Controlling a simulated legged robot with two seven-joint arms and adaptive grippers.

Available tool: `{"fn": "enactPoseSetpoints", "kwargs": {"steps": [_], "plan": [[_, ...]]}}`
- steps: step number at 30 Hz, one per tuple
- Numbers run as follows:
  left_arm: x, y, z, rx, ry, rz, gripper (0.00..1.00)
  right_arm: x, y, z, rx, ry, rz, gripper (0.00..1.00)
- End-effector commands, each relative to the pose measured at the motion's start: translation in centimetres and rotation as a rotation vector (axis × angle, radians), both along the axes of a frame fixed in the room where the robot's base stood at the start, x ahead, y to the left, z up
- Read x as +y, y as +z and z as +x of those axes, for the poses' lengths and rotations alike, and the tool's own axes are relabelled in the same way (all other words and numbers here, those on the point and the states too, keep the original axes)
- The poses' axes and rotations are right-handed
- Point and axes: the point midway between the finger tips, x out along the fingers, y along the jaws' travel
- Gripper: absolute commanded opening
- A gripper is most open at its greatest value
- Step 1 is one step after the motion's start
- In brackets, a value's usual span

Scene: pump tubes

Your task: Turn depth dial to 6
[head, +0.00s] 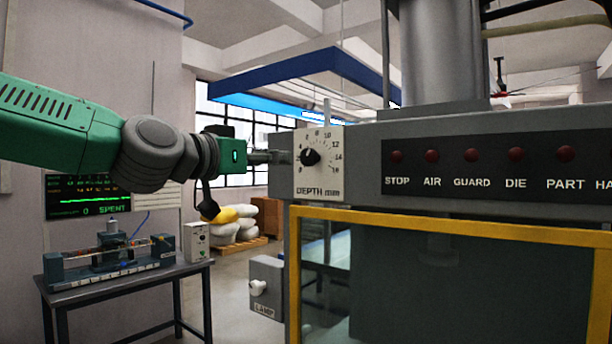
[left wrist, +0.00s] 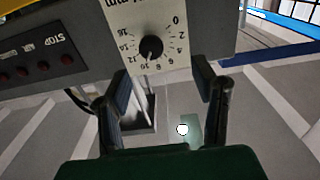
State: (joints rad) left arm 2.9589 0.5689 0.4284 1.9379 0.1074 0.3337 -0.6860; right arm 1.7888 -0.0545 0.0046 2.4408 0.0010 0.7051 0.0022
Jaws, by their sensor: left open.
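The depth dial is a black knob (head: 310,157) on a white plate (head: 320,185) marked "DEPTH mm", with numbers around it. The plate is on the left end of the grey machine head. In the left wrist view the knob (left wrist: 151,47) shows upside down, above the gap between the fingers. The knob's exact setting is too small to read. My left gripper (head: 280,157) is just left of the plate in the head view. In the left wrist view its fingers (left wrist: 163,82) are spread and empty, apart from the knob. My right gripper is out of view.
A dark panel (head: 480,186) with several red lamps is right of the dial. A yellow guard frame (head: 450,225) stands below. A grey lamp box (head: 266,285) is lower left of the frame. A bench (head: 125,284) with equipment stands at left.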

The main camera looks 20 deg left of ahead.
Motion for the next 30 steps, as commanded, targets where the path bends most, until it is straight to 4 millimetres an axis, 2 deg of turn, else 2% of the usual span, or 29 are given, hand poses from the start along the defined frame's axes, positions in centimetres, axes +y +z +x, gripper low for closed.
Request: {"fn": "enactPoseSetpoints", "kwargs": {"steps": [1, 6, 12, 18, 24, 30], "plan": [[-0.5, -0.5, 0.4, -0.005, 0.001, 0.009, 0.53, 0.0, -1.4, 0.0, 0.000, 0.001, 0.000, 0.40], [-2.1, -0.3, 1.5, -0.004, 0.002, 0.020, 0.53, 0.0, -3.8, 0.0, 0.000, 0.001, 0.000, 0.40], [-4.1, 0.4, 5.8, 0.003, -0.001, 0.017, 0.53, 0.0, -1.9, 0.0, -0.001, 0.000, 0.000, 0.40], [-4.0, 0.3, 8.4, 0.002, -0.002, 0.009, 0.53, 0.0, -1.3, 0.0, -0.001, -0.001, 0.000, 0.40], [-4.2, 0.0, 9.4, 0.003, -0.002, 0.007, 0.53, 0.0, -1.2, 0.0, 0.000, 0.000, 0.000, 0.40], [-4.8, 0.2, 9.2, 0.001, -0.001, 0.013, 0.53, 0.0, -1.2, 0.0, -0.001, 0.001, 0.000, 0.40]]}}
